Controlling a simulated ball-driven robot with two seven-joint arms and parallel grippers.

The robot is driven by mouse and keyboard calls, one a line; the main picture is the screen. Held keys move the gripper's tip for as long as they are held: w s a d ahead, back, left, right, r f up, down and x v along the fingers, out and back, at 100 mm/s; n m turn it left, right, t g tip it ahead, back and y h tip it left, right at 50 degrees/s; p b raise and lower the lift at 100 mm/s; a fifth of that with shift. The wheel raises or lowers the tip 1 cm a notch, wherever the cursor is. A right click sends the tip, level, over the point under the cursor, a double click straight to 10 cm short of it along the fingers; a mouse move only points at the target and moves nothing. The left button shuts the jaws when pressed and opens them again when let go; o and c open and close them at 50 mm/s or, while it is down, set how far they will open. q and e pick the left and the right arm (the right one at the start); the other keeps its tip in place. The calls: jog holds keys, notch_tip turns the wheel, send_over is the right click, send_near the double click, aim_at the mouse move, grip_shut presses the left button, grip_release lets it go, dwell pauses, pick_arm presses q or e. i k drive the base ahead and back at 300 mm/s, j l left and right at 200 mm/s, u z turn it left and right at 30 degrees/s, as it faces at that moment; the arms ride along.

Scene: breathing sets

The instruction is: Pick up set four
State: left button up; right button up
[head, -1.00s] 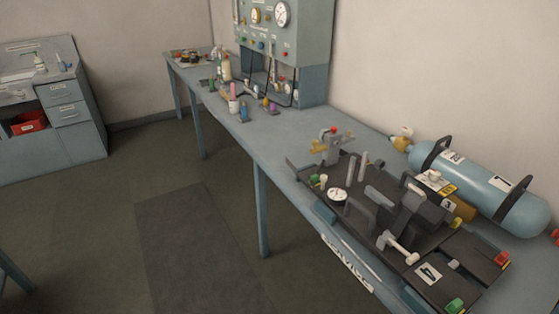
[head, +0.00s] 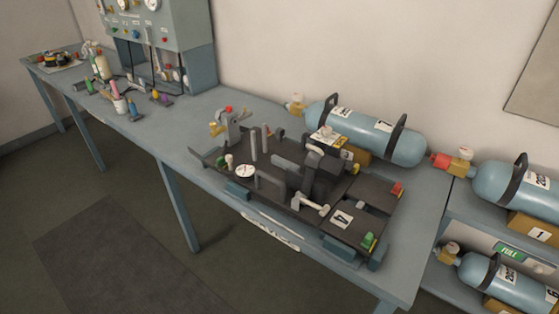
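A dark flat breathing set (head: 268,201) lies on the blue-grey bench in the head view. A white label on its right part appears to read 4 (head: 341,218). It carries upright grey posts, a round white gauge (head: 245,171), dark grey blocks and a pale T-shaped fitting (head: 312,204). Red and green-yellow pieces sit at its right corners. A grey bracket with a red top (head: 229,122) stands at its far left end. Neither of my grippers shows in this view.
A blue cylinder with black handles (head: 366,133) lies behind the set against the wall. A rack at right holds more blue cylinders (head: 512,187). A gauge panel (head: 162,40) and small bottles stand farther left on the bench (head: 180,127).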

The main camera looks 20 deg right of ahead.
aim_at(282, 174)
jog(key=i+z, duration=0.25)
jog(key=z, duration=0.2)
jog(key=i+z, duration=0.25)
jog(key=z, duration=0.15)
